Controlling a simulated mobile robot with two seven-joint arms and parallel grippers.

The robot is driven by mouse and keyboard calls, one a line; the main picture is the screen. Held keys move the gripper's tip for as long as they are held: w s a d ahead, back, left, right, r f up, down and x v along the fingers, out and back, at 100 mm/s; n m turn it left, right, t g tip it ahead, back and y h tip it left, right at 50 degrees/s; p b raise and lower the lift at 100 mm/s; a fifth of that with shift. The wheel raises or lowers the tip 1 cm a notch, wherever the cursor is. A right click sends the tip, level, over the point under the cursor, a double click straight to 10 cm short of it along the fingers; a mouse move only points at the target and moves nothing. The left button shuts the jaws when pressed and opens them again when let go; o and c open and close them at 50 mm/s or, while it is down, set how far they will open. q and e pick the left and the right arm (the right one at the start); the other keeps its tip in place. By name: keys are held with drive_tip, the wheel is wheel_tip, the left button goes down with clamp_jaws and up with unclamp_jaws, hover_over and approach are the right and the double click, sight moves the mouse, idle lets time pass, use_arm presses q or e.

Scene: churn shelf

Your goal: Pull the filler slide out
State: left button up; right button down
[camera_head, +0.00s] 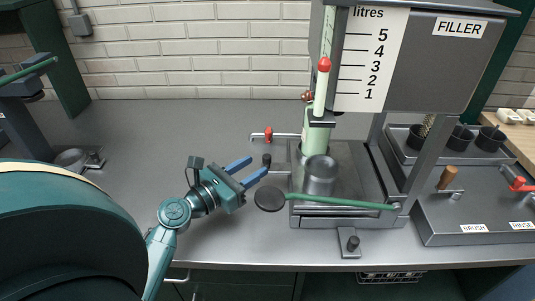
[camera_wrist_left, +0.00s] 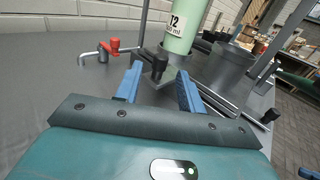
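The filler (camera_head: 435,60) stands at the right of the counter with a litre scale and a pale green tube (camera_head: 316,140). A black knob (camera_head: 267,160) sits on a metal plate at the left side of its base and appears to be the slide's handle. My left gripper (camera_head: 258,165) is open, its blue fingers pointing at the knob. In the left wrist view the knob (camera_wrist_left: 158,62) shows between the fingertips, with the metal plate (camera_wrist_left: 162,82) below it. I cannot tell whether the fingers touch it. My right gripper is out of view.
A green bar (camera_head: 345,202) with a dark disc (camera_head: 270,199) crosses in front of the filler base, close to my left gripper. A red-handled tap (camera_head: 268,134) is behind the knob. The counter to the left is mostly clear.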

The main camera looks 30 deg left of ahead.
sight(264, 161)
use_arm(q)
drive_tip(key=x, duration=0.5)
drive_tip(key=shift+w+d, duration=0.1)
drive_tip(key=shift+w, duration=0.2)
drive_tip(key=shift+c, duration=0.5)
clamp_jaws()
